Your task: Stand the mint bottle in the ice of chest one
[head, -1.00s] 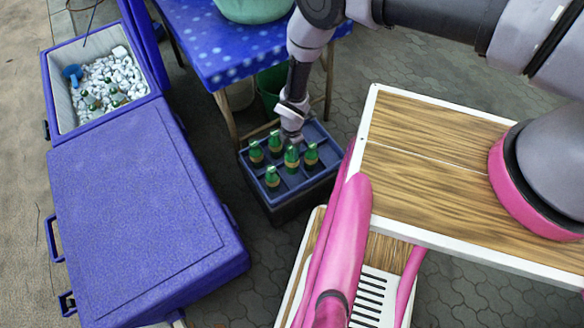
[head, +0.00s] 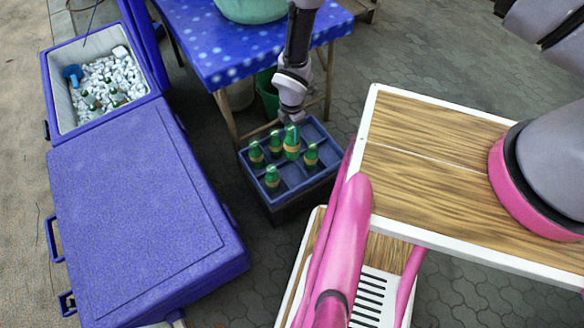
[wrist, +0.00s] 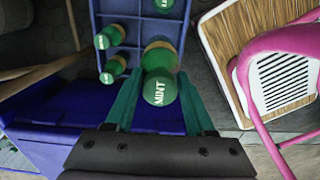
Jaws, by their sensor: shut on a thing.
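The mint bottle (head: 292,147) is green with a tan band, and its cap reads MINT in the wrist view (wrist: 160,90). My gripper (head: 291,126) is shut on its neck; in the wrist view the fingers (wrist: 158,84) stand on either side of the cap. The bottle hangs upright over the blue bottle crate (head: 318,188); whether its base is clear of the crate's compartments I cannot tell. An open blue chest (head: 52,92) at the far left holds white ice (head: 104,72) with several green bottles in it. No chest number is readable.
Several other green bottles (head: 272,180) stand in the crate. A blue scoop (head: 73,73) sits in the ice. A blue spotted table (head: 235,50) stands behind the crate. Paving between chest and crate is clear.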

